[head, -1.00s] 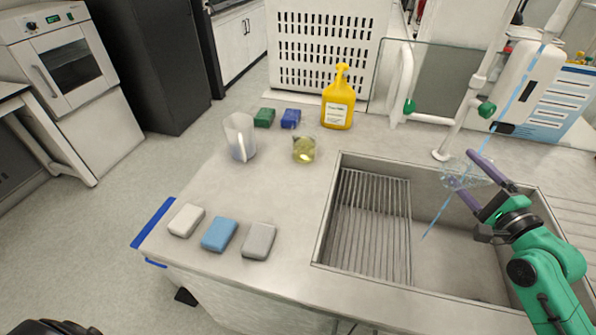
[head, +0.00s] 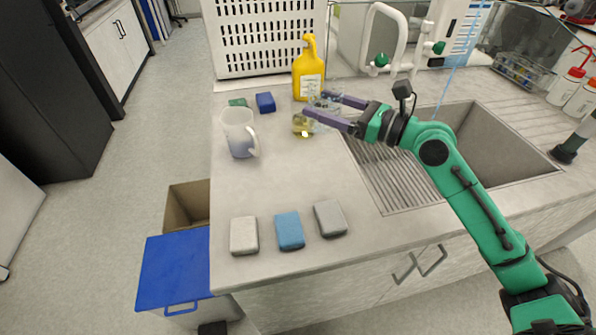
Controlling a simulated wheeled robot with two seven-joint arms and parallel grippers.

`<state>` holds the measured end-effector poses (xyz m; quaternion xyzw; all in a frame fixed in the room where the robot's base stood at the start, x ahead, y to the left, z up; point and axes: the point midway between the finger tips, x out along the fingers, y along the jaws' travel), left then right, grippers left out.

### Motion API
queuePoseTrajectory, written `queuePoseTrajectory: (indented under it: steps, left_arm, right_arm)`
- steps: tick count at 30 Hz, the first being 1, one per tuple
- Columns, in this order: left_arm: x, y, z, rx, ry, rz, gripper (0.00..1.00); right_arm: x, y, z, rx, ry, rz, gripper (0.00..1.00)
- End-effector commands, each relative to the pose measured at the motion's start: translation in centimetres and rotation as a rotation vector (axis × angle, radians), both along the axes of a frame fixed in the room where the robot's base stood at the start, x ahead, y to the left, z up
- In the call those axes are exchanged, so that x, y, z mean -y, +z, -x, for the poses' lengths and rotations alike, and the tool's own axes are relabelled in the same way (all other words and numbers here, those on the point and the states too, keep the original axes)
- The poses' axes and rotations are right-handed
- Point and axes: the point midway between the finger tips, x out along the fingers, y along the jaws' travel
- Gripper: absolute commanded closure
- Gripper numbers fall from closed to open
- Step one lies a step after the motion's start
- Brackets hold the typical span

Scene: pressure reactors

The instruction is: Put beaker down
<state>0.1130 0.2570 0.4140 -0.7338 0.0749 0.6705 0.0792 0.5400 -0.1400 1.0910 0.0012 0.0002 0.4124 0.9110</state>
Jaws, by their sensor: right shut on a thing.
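My right gripper (head: 316,103) is shut on a clear glass beaker (head: 325,104), held between its two purple fingers. The beaker is hard to make out because it is transparent and partly covered by the fingers. It shows over the counter (head: 285,180), left of the sink and in front of the yellow bottle. I cannot tell whether its base touches the counter. A glass vessel with yellow liquid (head: 303,127) stands just beside it in the picture, partly covered by the near finger. My left gripper is not in view.
A white pitcher (head: 239,133) stands left of the gripper. A yellow bottle (head: 308,72), a blue sponge (head: 265,102) and a green sponge (head: 237,102) are behind. White (head: 244,236), blue (head: 289,231) and grey (head: 330,218) sponges lie in front. The sink (head: 490,150) is at right; mid-counter is clear.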

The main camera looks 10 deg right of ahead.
Motion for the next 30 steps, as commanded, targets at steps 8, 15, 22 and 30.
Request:
queuePoseTrajectory:
  steps: [8,15,22,30]
  left_arm:
    - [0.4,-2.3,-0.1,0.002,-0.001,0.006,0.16]
    - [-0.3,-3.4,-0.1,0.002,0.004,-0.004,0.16]
    - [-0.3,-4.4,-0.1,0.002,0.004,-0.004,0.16]
    - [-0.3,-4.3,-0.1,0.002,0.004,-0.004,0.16]
  right_arm:
    - [0.0,-9.6,0.0,-0.006,-0.002,-0.005,0.77]
    - [0.0,-14.7,0.0,0.0,-0.002,-0.003,0.77]
    - [-0.1,-18.7,0.0,0.0,-0.002,-0.001,0.77]
    - [-0.1,-18.8,0.0,0.001,-0.001,0.0,0.77]
